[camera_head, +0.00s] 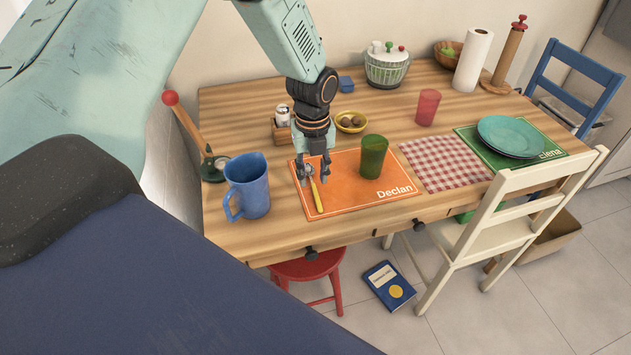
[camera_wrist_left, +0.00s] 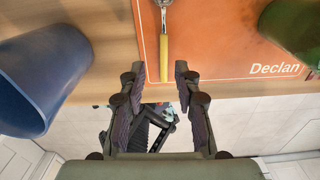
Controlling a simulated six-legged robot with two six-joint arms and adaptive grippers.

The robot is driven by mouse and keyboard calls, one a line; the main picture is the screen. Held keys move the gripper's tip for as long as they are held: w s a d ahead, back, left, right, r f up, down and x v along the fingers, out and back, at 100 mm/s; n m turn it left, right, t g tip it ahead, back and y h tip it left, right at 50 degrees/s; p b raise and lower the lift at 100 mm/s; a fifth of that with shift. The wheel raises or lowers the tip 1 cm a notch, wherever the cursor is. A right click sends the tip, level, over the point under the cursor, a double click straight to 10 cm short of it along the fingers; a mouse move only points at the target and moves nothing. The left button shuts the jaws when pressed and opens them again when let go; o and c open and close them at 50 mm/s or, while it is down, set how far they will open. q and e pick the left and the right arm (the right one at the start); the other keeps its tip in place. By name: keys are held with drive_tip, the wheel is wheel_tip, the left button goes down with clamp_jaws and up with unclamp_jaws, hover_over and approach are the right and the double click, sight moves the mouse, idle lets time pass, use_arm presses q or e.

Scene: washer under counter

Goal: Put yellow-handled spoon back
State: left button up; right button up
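The yellow-handled spoon (camera_head: 315,193) lies on the orange "Declan" placemat (camera_head: 375,190), near its left side. In the left wrist view the spoon's yellow handle (camera_wrist_left: 163,58) points toward my gripper, with its metal part at the top edge. My left gripper (camera_head: 313,180) is above the placemat's left part, over the spoon in the head view. In the left wrist view the fingers (camera_wrist_left: 160,75) are spread apart with nothing between them; the handle's end lies just beyond the tips. My right gripper is not in view.
A blue pitcher (camera_head: 247,186) stands left of the placemat and a green cup (camera_head: 373,156) on it. Behind are a yellow bowl (camera_head: 351,122) and a salad spinner (camera_head: 386,66). A red cup (camera_head: 428,107), checkered cloth (camera_head: 444,163) and teal plates (camera_head: 511,136) are to the right.

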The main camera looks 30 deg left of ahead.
use_arm(q)
wheel_tip(320, 180, up, 3)
drive_tip(key=shift+f, duration=0.1)
drive_tip(key=shift+s, duration=0.15)
idle(0.3)
